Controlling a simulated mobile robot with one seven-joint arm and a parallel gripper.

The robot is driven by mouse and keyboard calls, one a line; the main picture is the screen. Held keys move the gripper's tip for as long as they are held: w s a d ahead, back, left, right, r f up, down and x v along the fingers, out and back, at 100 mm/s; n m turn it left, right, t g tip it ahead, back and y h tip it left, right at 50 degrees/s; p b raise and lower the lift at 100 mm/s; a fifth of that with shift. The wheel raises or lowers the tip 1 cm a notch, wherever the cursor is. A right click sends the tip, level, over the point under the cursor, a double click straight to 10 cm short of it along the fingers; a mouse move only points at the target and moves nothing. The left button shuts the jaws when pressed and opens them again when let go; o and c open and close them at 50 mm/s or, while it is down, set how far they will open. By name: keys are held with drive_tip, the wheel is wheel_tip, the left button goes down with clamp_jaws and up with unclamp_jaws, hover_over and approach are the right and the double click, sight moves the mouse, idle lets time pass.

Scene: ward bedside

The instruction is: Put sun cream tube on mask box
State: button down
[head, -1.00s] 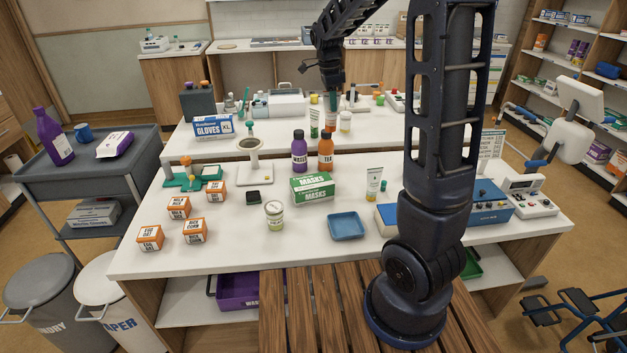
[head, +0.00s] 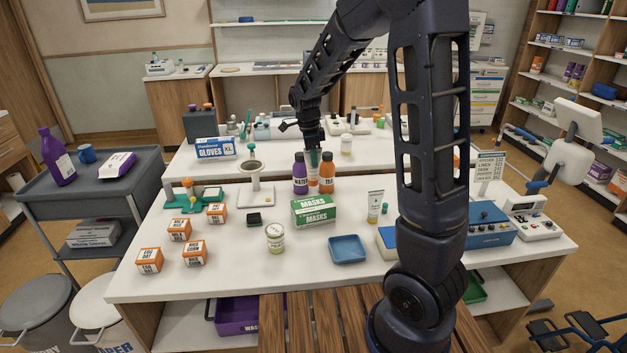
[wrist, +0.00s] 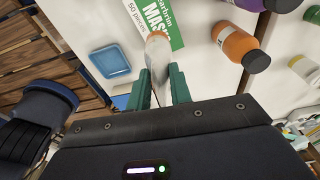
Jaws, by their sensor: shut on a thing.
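The mask box (head: 313,212), green and white, lies on the front table. It also shows in the wrist view (wrist: 172,38), beyond my fingertips. My gripper (head: 313,153) is shut on a pale tube with an orange end (head: 313,172), taken as the sun cream tube. The tube is upright in the head view, just above and behind the box. In the wrist view the tube (wrist: 158,62) sits between my green fingers, its end overlapping the box's edge in the picture. Its label is not readable, and the exact gap to the box cannot be told.
A purple water bottle (head: 299,178) and an orange tea bottle (head: 328,178) stand close behind the box. Another white tube (head: 375,206) stands to its right. A blue tray (head: 347,249) and a jar (head: 275,237) are in front. Several small orange-and-white boxes lie left.

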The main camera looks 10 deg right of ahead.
sight(314, 178)
drive_tip(key=shift+f, duration=4.1)
drive_tip(key=shift+f, duration=0.1)
drive_tip(key=c, duration=1.3)
unclamp_jaws()
drive_tip(key=shift+o, duration=0.2)
